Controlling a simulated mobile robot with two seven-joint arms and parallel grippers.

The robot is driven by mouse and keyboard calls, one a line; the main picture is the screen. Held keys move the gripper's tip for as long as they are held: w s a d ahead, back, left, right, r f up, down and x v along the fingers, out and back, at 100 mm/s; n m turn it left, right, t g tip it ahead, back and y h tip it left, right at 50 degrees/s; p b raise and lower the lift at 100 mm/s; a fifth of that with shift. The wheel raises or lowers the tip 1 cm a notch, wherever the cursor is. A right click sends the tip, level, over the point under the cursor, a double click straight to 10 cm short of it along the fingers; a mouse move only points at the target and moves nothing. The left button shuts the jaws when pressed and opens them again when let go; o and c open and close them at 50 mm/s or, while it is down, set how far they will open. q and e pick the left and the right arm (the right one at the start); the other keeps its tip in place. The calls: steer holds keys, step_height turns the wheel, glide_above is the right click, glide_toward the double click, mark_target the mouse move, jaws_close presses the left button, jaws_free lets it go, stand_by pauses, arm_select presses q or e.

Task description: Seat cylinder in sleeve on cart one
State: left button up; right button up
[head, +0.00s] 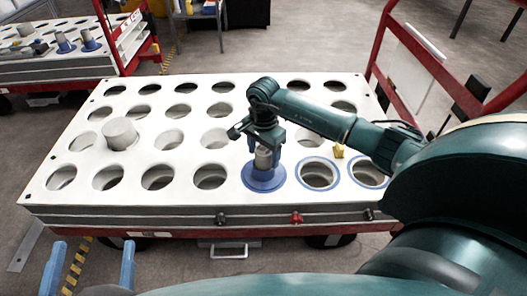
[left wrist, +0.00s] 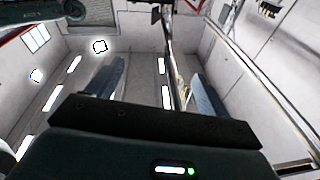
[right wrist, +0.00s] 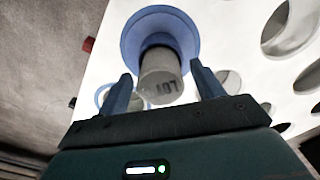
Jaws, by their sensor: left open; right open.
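Cart one's white top (head: 230,191) has rows of round holes. In its front row a blue flanged sleeve (head: 265,181) sits over a hole, and a grey cylinder (head: 263,158) stands up out of it. In the right wrist view the cylinder (right wrist: 160,75) shows printed lettering on its end, with the blue flange (right wrist: 140,35) around it. Its lower part is hidden. My right gripper (head: 264,146) is open over the cylinder, one finger to each side, with gaps visible. My left gripper (head: 90,265) is open and empty in front of the cart's left end.
Another grey cylinder (head: 120,134) stands in a hole at left. Two front holes at right have blue rims (head: 319,174). A small yellow piece (head: 338,151) lies behind them. Red rails (head: 379,45) stand at right. A second cart (head: 60,70) is at back left.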

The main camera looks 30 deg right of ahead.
steer(key=shift+r, duration=0.35)
step_height(320, 180, up, 11)
steer(key=p, duration=0.4)
steer(key=s+a+f+m+g+y, duration=0.15)
steer(key=s+a+y, duration=0.4)
steer(key=a, duration=0.55)
steer(key=s+a+f+m+g+y, duration=0.15)
steer(key=s+a+y, duration=0.4)
steer(key=a, duration=0.65)
steer(key=s+a+r+m+t+y, duration=0.65)
steer(key=r+m+y, duration=0.4)
steer(key=m, duration=0.45)
arm_select(q)
steer(key=shift+a+g+y, duration=0.3)
steer(key=shift+a+y, duration=0.15)
steer(key=shift+y, duration=0.25)
arm_select(e)
steer(key=d+f+m+t+h, duration=0.1)
steer(key=d+m+t+h, duration=0.3)
steer(key=m, duration=1.2)
steer(key=d+f+m+t+h, duration=0.1)
steer(key=d+m+t+h, duration=0.4)
steer(key=m+t+h, duration=0.4)
steer(key=m+h, duration=0.1)
steer(key=m, duration=0.6)
steer(key=shift+d+f+t, duration=0.3)
steer(key=shift+f+t, duration=0.05)
